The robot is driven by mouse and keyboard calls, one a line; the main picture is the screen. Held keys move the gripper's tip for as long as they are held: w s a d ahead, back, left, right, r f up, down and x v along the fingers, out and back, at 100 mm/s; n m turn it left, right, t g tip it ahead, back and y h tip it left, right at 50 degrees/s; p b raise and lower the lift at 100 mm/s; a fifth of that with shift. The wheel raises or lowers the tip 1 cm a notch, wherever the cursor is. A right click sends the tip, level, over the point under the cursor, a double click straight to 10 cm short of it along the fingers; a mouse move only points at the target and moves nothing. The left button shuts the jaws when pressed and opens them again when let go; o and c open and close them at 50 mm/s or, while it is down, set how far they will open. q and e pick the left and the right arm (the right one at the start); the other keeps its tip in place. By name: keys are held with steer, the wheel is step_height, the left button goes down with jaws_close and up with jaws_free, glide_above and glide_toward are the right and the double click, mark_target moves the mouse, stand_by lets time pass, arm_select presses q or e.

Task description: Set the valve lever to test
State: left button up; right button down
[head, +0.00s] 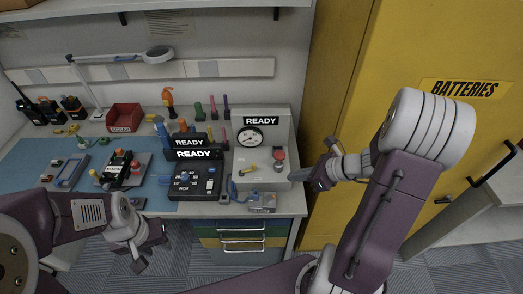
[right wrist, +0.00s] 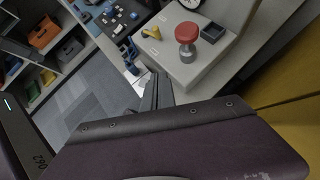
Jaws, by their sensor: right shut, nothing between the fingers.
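A grey test box (head: 262,183) stands at the right end of the bench. A small yellow lever (head: 249,169) sits on its top, left of a red knob (head: 279,155). The yellow lever (right wrist: 152,33) and the red knob (right wrist: 187,33) also show in the right wrist view. A label for the test position is not readable. My right gripper (head: 318,180) is shut and empty, just right of the box and apart from the lever. In the right wrist view its fingers (right wrist: 152,95) point toward the box. My left gripper (head: 150,248) is low, in front of the bench; its jaw state is unclear.
A round gauge (head: 250,137) under a READY sign stands behind the lever. A blue-grey device (head: 262,202) sits at the front edge. A yellow batteries cabinet (head: 345,130) stands close on the right.

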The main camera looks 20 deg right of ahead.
step_height(320, 180, up, 3)
steer(key=shift+w+r+t, duration=0.1)
steer(key=shift+t, duration=0.2)
steer(key=shift+w, duration=0.1)
steer(key=b, duration=0.2)
glide_toward(256, 169)
step_height(256, 169, down, 3)
steer(key=shift+a+f, duration=0.15)
steer(key=w+a, duration=0.2)
steer(key=shift+w+a+p, duration=0.15)
steer(key=shift+w+p, duration=0.15)
steer(key=shift+p, duration=0.1)
steer(key=shift+w+a, duration=0.25)
steer(key=shift+a, duration=0.05)
